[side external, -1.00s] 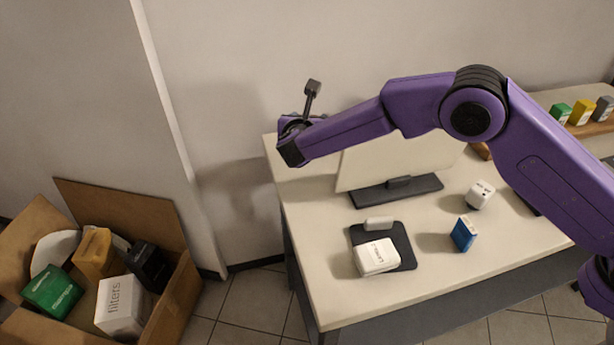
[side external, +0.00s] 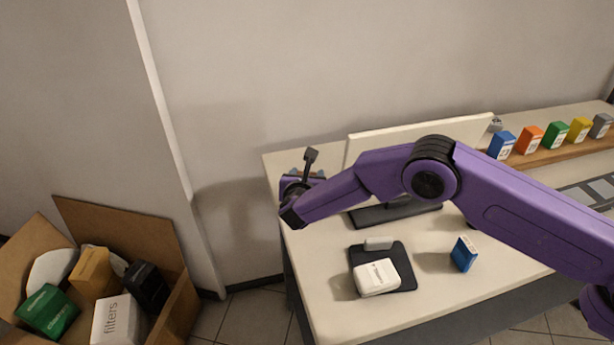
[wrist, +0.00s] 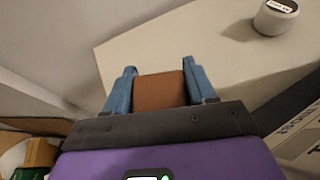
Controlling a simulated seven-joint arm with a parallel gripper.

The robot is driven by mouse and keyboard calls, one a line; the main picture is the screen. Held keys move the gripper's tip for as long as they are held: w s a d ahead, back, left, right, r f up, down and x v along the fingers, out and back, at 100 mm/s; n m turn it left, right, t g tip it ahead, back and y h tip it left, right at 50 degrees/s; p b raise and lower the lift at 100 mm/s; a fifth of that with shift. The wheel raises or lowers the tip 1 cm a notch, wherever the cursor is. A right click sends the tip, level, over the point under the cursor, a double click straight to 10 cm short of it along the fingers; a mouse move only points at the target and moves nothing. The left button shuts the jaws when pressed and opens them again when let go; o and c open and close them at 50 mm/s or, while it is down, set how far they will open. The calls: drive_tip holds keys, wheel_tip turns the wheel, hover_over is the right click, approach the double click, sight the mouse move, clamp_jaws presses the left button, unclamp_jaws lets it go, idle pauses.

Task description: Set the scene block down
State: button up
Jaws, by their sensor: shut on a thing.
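My gripper (wrist: 159,90) has two blue fingers, shut on a plain brown block (wrist: 160,91). In the wrist view the block sits between the fingers, with the pale desk top (wrist: 190,45) behind it. In the side view my gripper (side external: 306,176) is over the far left part of the desk (side external: 318,270), and my wrist and forearm hide the block there. I cannot tell whether the block touches the desk. No label on the block's visible face names it as the scene block.
A monitor (side external: 470,130) stands right of my gripper, partly behind my arm. Coloured blocks line a wooden strip (side external: 574,147). A filled cardboard box (side external: 125,228) is at left.

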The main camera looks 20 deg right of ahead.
drive_tip(key=shift+f, duration=0.1)
drive_tip(key=o, duration=1.2)
drive_tip(key=shift+r, duration=0.2)
drive_tip(key=v, duration=1.2)
drive_tip(key=shift+r, duration=0.1)
